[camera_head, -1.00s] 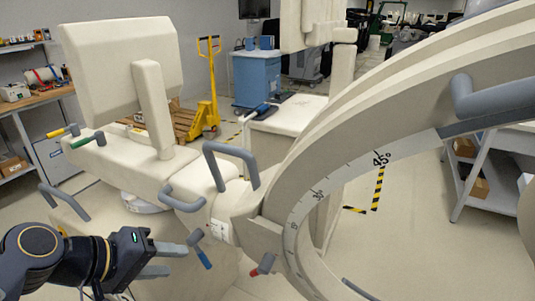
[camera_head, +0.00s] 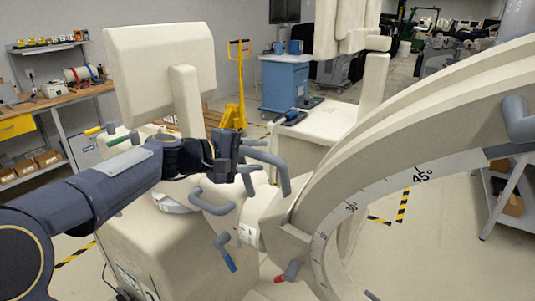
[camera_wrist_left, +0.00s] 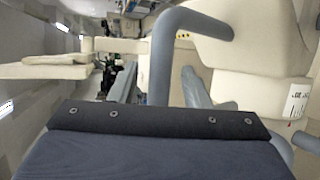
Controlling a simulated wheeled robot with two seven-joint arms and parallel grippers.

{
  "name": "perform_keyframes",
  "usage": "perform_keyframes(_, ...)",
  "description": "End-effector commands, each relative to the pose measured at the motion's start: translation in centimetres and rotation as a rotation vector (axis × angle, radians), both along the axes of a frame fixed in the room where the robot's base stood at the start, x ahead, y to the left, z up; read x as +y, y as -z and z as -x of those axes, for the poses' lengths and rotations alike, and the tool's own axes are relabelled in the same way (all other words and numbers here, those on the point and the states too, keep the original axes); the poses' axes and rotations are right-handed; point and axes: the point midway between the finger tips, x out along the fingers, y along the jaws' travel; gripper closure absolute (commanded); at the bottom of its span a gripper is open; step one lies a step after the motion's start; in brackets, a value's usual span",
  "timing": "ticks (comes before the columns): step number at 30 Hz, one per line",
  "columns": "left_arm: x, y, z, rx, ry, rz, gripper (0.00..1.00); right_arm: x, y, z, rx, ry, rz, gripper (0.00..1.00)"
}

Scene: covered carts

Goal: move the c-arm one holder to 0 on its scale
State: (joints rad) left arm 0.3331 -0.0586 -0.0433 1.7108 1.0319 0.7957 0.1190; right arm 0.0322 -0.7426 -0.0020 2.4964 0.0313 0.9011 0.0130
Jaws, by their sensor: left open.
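The C-arm (camera_head: 400,150) is a large cream arc at the right of the head view. Its scale strip (camera_head: 385,190) shows marks 30 and 45°; I cannot read a zero. The cream holder block (camera_head: 262,215) meets the arc at its lower left and carries a grey bent handle (camera_head: 284,178). My left gripper (camera_head: 252,162) is open at this handle, its fingers pointing right. In the left wrist view the handle (camera_wrist_left: 160,65) runs between the two open fingers (camera_wrist_left: 160,88); I cannot tell whether they touch it. My right gripper is not in view.
A blue-tipped lever (camera_head: 226,252) and a red-tipped lever (camera_head: 289,270) stick out below the holder. A second grey handle (camera_head: 210,203) is below my gripper. A cream monitor-like panel (camera_head: 160,70) stands behind my arm.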

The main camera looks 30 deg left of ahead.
Motion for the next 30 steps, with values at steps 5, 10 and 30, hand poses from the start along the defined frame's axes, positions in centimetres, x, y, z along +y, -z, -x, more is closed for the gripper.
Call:
perform_keyframes(5,-1.0,0.6,-1.8,0.001,0.001,0.001,0.57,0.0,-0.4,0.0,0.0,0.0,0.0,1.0)
perform_keyframes(10,-1.5,0.9,-2.7,0.0,0.0,-0.001,0.57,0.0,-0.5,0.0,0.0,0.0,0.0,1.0)
perform_keyframes(30,-1.5,1.0,-2.8,0.0,0.0,-0.001,1.0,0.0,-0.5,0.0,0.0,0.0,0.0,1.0)
